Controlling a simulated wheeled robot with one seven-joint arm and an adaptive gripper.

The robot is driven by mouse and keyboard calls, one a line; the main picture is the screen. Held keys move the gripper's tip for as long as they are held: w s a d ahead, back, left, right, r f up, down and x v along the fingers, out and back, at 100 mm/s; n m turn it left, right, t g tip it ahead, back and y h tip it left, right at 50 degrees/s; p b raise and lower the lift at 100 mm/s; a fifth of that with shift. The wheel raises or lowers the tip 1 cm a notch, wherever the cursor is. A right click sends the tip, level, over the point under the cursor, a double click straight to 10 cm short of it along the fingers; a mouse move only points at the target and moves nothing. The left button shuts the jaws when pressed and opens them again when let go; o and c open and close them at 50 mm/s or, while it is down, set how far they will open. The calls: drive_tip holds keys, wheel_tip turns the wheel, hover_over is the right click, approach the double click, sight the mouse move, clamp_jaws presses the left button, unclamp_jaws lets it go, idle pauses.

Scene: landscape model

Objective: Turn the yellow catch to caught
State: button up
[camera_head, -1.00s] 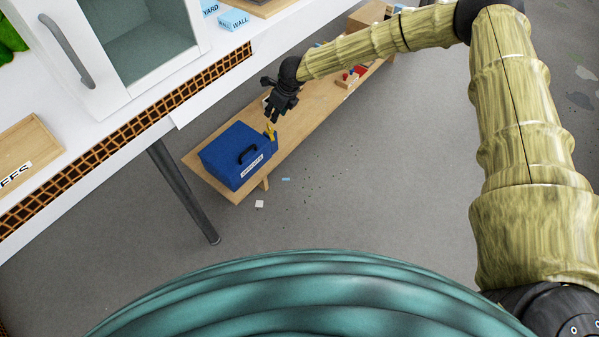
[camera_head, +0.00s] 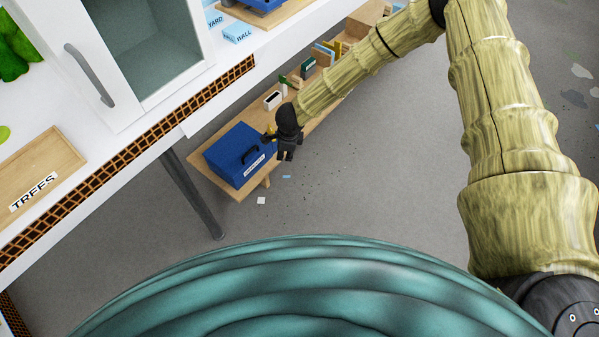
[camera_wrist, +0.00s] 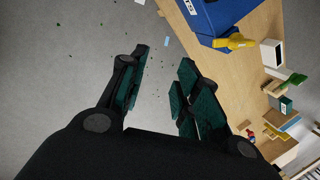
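The yellow catch (camera_wrist: 234,42) shows in the wrist view as a short yellow bar on the side of the blue box (camera_wrist: 220,18). In the head view the blue box (camera_head: 228,148), with a dark handle and a white label, sits at the near end of a low wooden bench. The catch is mostly hidden there behind my gripper (camera_head: 284,150). In the wrist view my gripper (camera_wrist: 165,72) is open, with nothing between its fingers. Its fingers point past the bench edge over the grey floor, apart from the catch, which lies ahead and to the right.
The wooden bench (camera_wrist: 205,60) also bears a white block (camera_wrist: 272,54), a green piece and several small coloured items. The white table (camera_head: 150,152) with a lattice edge stands to the left, above the bench. Its dark leg (camera_head: 192,195) stands near the box.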

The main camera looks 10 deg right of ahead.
sight(272, 132)
drive_tip(key=s+d+n+p, duration=0.2)
drive_tip(key=s+n+p, duration=0.3)
drive_tip(key=s, duration=0.6)
drive_tip(key=shift+s+d+r+n+h, duration=0.35)
drive_tip(key=shift+d+n+h, duration=0.05)
drive_tip(key=shift+n, duration=0.1)
drive_tip(key=shift+w+d+f, duration=0.15)
drive_tip(key=shift+f, duration=0.15)
drive_tip(key=c, duration=0.6)
drive_tip(key=w+d+f+t+b, duration=0.1)
drive_tip(key=w+f+b, duration=0.1)
drive_tip(key=w+d+f+t+b, duration=0.1)
drive_tip(key=w+f+b, duration=0.1)
drive_tip(key=w+b, duration=0.1)
drive_tip(key=w+d+f+t+b, duration=0.2)
drive_tip(key=b, duration=0.1)
drive_tip(key=shift+w+d+f, duration=0.1)
drive_tip(key=shift+w+f, duration=0.3)
clamp_jaws()
drive_tip(key=w+d+f+t+y+b, duration=0.2)
drive_tip(key=w+f+t+b, duration=0.3)
drive_tip(key=w+b, duration=0.4)
drive_tip(key=w+a+r+t+y+b, duration=0.1)
drive_tip(key=w+a+t+y+b, duration=0.3)
drive_tip(key=b, duration=1.1)
drive_tip(key=shift+w+a+r+n+t+y, duration=0.15)
drive_tip(key=shift+w+a+n+t+y, duration=0.3)
drive_tip(key=shift+w+a, duration=1.5)
